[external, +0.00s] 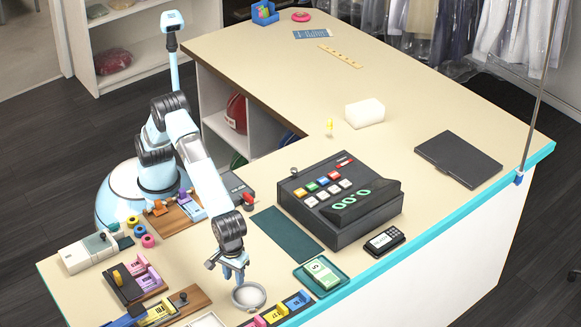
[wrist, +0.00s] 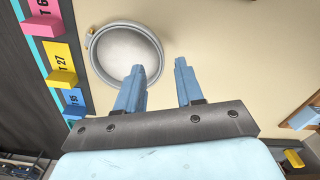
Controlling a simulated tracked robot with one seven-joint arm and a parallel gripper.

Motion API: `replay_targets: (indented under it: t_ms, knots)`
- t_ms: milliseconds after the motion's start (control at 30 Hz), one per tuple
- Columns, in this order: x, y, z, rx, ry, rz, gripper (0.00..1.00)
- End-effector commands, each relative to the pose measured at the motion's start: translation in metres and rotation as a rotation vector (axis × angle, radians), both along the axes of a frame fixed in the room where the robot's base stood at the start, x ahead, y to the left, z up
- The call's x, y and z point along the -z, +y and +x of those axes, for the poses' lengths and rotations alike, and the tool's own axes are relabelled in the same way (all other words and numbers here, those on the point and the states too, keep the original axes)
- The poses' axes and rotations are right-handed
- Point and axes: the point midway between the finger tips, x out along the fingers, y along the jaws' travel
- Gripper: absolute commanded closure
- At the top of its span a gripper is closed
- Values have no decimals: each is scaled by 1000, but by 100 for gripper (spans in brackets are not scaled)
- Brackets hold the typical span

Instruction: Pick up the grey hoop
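The grey hoop (external: 248,306) lies flat on the counter near its front edge, just below and right of my gripper (external: 234,273) in the external view. In the wrist view the hoop (wrist: 92,56) is a round grey ring with a paler grey disc inside and a small clasp on its left rim. My gripper (wrist: 159,68) is open, with a clear gap between its two blue fingers and nothing in it. The left finger's tip overlaps the hoop's lower right rim in the picture; I cannot tell how far above it sits.
Numbered pink, yellow and blue tags (external: 277,313) stand on a dark strip beside the hoop. A green tray (external: 338,284) with a pale item, a cash register (external: 340,200) and a card reader (external: 384,240) are to the right. Wooden boards with coloured blocks (external: 145,278) lie left.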

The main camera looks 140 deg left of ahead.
Motion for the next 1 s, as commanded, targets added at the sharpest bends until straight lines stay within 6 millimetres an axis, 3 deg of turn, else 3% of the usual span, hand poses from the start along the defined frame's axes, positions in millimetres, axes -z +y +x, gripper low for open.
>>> replay_targets:
  t_ms: [400,633,1000]
  knots:
    - [47,3,0,0,1,0,63]
    - [49,3,0,0,0,0,63]
    - [49,3,0,0,0,0,98]
